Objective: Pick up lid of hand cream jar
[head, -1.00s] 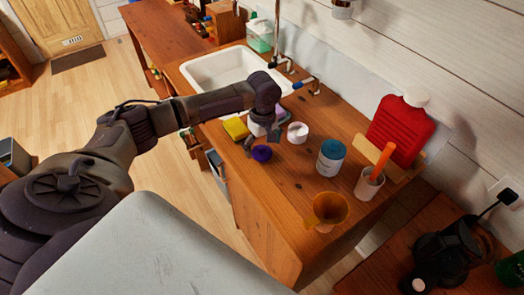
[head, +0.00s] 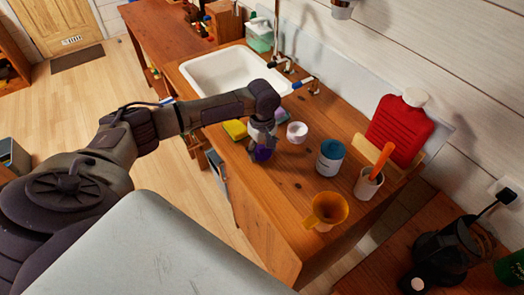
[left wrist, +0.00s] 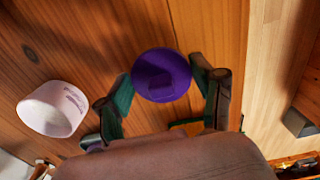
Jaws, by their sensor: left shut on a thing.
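The purple lid (head: 262,154) is at the front of the wooden counter in the head view, partly covered by my gripper. The white open jar (head: 297,132) stands upright just right of the gripper. It appears at the left of the wrist view (left wrist: 52,109). My right gripper is not in view.
A yellow sponge (head: 235,130) lies left of the gripper, near the sink (head: 214,72). A blue-topped container (head: 330,158), an orange funnel (head: 326,211) and a white cup with an orange handle (head: 368,184) stand to the right. A red hot-water bottle (head: 398,130) leans behind.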

